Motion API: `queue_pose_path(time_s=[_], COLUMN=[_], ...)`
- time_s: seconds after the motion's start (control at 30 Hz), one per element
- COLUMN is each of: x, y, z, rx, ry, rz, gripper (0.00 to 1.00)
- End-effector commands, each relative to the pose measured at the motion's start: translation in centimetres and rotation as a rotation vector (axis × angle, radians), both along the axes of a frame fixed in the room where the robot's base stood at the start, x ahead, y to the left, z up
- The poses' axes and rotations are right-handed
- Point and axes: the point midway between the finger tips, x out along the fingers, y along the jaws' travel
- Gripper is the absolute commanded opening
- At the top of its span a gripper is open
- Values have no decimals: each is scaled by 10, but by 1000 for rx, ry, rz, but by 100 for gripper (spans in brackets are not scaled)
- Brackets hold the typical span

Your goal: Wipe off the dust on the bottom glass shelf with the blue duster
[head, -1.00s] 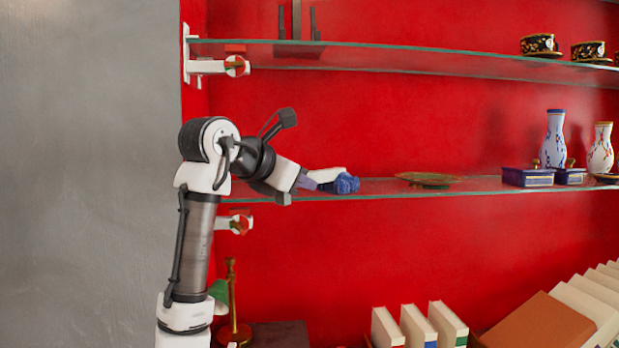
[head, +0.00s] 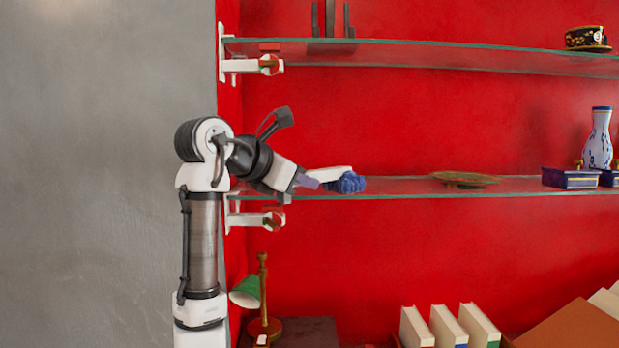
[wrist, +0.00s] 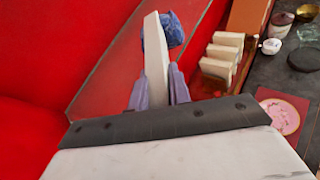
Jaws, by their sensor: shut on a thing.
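The blue duster has a blue head (head: 348,183) and a white handle. My gripper (head: 310,180) is shut on the handle. In the wrist view the handle (wrist: 155,60) stands between the two purple-grey fingers of my gripper (wrist: 160,88), with the blue head (wrist: 173,28) beyond. The lower glass shelf (head: 530,187) runs across the red wall. The duster head is at the shelf's left part, level with it in the head view; I cannot tell if it touches the glass. No dust can be made out.
A greenish plate (head: 465,179), a blue box (head: 569,178) and a vase (head: 598,140) stand on the shelf to the right. Another glass shelf (head: 450,53) is above. Below are a green lamp (head: 246,291) and several books (head: 447,326). White brackets (head: 236,218) are at the left.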

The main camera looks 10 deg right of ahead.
Motion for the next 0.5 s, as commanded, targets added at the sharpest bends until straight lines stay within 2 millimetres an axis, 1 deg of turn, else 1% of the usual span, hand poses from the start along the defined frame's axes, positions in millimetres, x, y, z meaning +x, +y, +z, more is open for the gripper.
queue_pose_path(time_s=[0.2, 0.5], x=[4, 7], y=[19, 31], z=[-1, -2], rx=[0, 0], ry=[2, 1], rz=[1, 1], gripper=[0, 0])
